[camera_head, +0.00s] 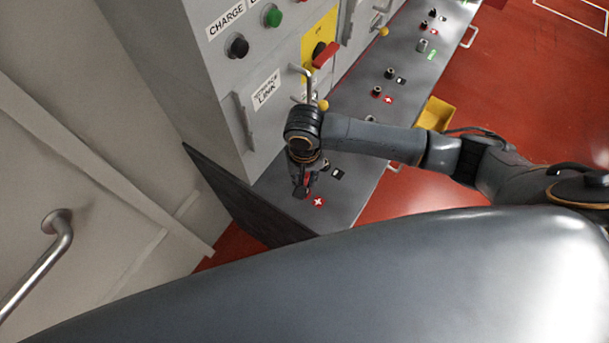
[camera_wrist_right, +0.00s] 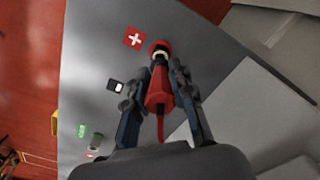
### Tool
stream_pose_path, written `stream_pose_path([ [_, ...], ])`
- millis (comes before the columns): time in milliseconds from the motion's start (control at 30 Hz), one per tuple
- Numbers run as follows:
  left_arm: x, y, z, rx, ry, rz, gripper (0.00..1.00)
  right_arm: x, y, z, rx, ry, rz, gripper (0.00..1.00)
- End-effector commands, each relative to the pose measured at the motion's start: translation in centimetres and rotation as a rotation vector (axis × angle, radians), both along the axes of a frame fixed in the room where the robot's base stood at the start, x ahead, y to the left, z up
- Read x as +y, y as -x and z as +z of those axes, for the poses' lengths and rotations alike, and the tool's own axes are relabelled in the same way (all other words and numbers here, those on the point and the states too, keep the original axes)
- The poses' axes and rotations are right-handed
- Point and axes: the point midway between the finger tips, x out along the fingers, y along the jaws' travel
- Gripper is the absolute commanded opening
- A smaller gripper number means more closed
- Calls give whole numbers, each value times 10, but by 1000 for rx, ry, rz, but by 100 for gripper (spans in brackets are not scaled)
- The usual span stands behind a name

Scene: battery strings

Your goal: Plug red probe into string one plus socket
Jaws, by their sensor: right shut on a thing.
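The red probe (camera_wrist_right: 159,92) is held between the fingers of my right gripper (camera_wrist_right: 158,78) in the right wrist view, its red cable trailing back toward the wrist. Its front end points at the red-collared plus socket (camera_wrist_right: 158,46) beside a red plus label (camera_wrist_right: 135,38). The probe end overlaps the socket in this view; I cannot tell whether it is inserted or just above. In the head view my right gripper (camera_head: 300,188) points down at the near end of the grey bench, beside the plus label (camera_head: 318,202). The gripper hides the socket there. My left gripper is not in view.
A black minus label (camera_head: 338,173) lies just beyond the gripper. More socket pairs (camera_head: 383,91) run along the grey bench (camera_head: 352,113). A grey cabinet (camera_head: 200,75) with knobs and a handle stands close on the left. A yellow bin (camera_head: 435,113) is beyond my right arm.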

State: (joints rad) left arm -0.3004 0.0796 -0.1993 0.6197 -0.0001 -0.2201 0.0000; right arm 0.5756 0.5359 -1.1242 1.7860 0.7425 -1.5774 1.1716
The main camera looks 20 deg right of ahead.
Motion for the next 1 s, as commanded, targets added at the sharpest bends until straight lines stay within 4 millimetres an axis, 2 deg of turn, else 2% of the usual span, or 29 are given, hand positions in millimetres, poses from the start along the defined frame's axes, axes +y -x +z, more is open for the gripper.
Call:
stream_pose_path([
  [1000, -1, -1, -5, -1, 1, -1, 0, 0, 0, -26, 0, -1, 0, 0],
])
